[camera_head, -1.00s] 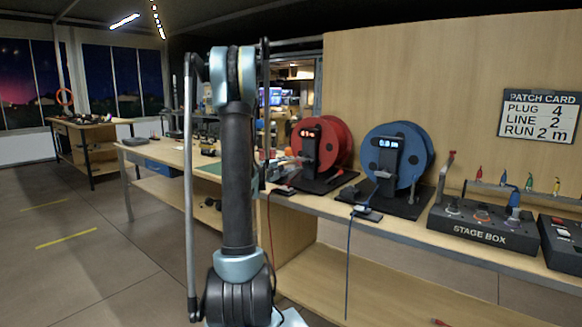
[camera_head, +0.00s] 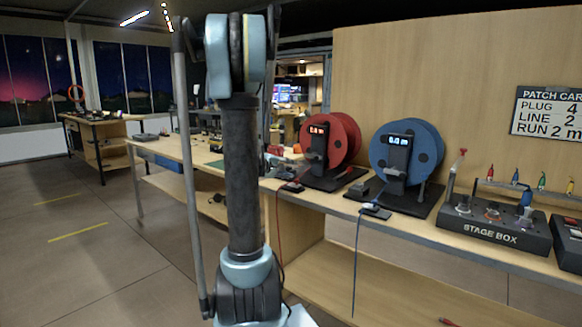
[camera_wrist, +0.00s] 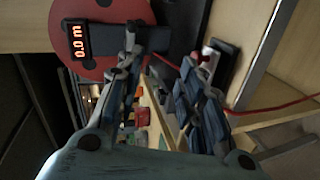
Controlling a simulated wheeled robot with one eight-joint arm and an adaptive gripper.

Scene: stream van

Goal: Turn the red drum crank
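The red drum (camera_head: 345,138) stands on a dark base on the bench, with a dark post and a lit red display in front of it. In the head view my arm stands upright and my gripper is mostly hidden near the drum.
A blue drum (camera_head: 408,150) with its own display stands to the right of the red one. The stage box (camera_head: 495,228) is farther right, under the patch card (camera_head: 550,112). A red cable (camera_head: 279,215) and a blue cable (camera_head: 356,255) hang off the bench front.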

